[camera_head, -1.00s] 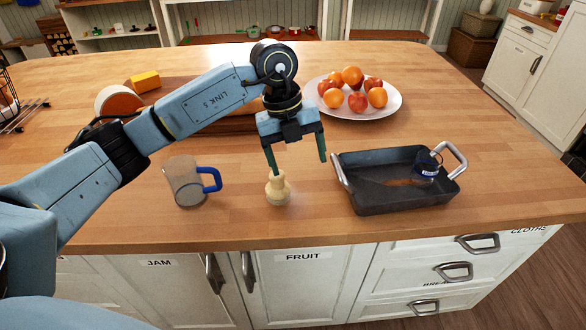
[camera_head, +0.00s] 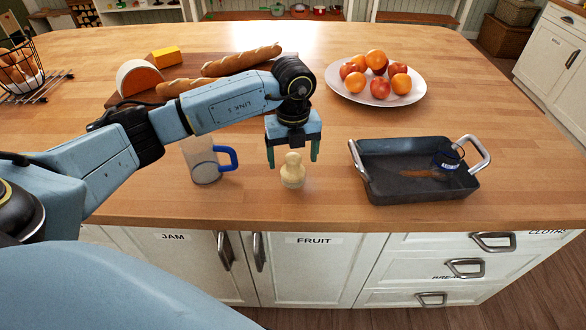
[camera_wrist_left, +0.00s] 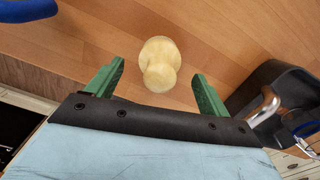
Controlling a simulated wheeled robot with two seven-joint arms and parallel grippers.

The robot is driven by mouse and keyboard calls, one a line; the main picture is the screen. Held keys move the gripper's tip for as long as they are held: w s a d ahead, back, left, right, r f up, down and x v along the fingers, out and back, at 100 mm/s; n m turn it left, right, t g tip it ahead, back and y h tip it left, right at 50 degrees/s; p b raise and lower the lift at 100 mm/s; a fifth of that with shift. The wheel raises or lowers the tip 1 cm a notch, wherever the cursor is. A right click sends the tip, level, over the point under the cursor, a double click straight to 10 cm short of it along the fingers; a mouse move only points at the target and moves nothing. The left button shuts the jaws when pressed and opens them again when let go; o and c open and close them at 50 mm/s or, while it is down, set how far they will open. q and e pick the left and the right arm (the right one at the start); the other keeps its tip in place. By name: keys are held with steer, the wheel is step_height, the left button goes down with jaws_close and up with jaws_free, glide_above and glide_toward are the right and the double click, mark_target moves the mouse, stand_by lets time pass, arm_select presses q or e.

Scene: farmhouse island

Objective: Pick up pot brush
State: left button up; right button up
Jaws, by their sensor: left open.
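The pot brush (camera_head: 292,172) is a small pale, cream-coloured piece with a rounded knob on top and a wider base. It stands upright on the wooden island near the front edge. In the left wrist view the brush (camera_wrist_left: 160,64) lies just beyond the gap between the green fingers. My left gripper (camera_head: 292,162) is open and comes down over the brush, its fingers to either side of the knob in the head view. It also shows in the left wrist view (camera_wrist_left: 157,88), with nothing held. My right gripper is not in view.
A clear mug with a blue handle (camera_head: 203,166) stands left of the brush. A dark roasting pan (camera_head: 400,188) with a blue-labelled item inside is to the right. Behind are a fruit plate (camera_head: 345,92) and a board with bread (camera_head: 235,62). Bare wood (camera_head: 325,205) lies between brush and pan.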

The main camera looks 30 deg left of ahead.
arm_select(q)
steer(key=shift+f, duration=1.3)
steer(key=c, duration=1.1)
steer(key=shift+r, duration=0.15)
step_height(320, 180, up, 10)
steer(key=shift+f, duration=0.1)
